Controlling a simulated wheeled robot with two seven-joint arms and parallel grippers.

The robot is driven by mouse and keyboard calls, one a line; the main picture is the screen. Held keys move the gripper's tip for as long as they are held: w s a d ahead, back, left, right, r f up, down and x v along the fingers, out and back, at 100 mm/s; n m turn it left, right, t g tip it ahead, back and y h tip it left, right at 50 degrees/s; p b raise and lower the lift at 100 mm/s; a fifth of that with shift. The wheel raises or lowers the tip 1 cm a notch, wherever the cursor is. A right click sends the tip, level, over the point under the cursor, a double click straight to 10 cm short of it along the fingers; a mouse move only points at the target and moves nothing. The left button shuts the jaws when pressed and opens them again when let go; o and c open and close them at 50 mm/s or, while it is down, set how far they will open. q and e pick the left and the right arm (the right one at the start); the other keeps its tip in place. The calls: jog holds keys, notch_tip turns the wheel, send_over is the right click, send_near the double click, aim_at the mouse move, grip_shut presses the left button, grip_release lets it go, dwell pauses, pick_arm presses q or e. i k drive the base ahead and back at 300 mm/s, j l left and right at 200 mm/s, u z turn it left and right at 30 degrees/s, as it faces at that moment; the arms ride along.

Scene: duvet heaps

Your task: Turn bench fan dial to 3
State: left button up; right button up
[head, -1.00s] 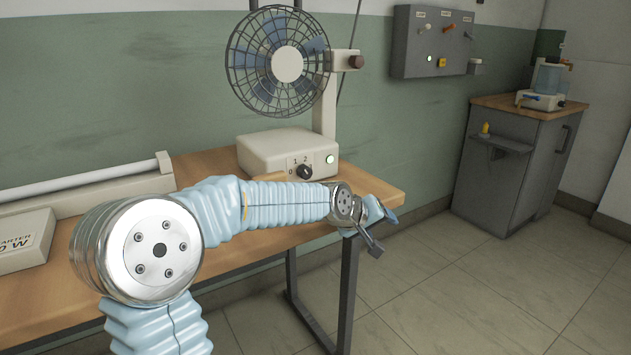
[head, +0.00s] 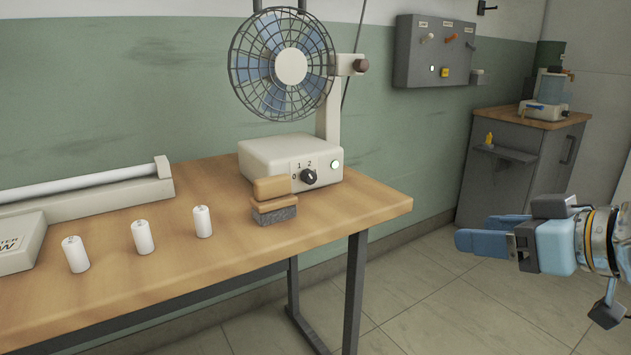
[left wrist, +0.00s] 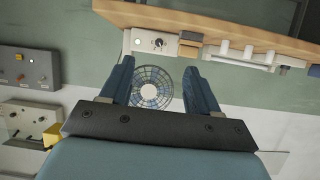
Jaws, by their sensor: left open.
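The bench fan (head: 291,67) stands at the back right of the wooden bench, its wire cage above a cream base (head: 272,154). The black dial (head: 309,177) is on the base's front. Marks 0, 1 and 2 show around it; I cannot make out a 3 or the pointer's exact setting. A lit button (head: 335,164) is right of the dial. My left gripper (head: 474,231) is open and empty, off the bench's right end, apart from the fan. In the left wrist view the fan (left wrist: 152,88) appears upside down between the open fingers, with the dial (left wrist: 159,43) beyond the fingertips. My right gripper is not seen.
A tan and grey block (head: 272,200) sits in front of the fan base, close to the dial's left. Several white cylinders (head: 143,236) stand along the bench (head: 225,265). A grey switch box (head: 434,50) is on the wall; a grey cabinet (head: 510,190) stands behind my gripper.

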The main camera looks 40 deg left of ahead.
aim_at(309, 176)
jog(key=i+j, duration=0.1)
jog(key=j, duration=0.4)
jog(key=i+j, duration=0.1)
jog(key=j, duration=0.35)
jog(key=i+j, duration=0.1)
jog(key=j, duration=0.4)
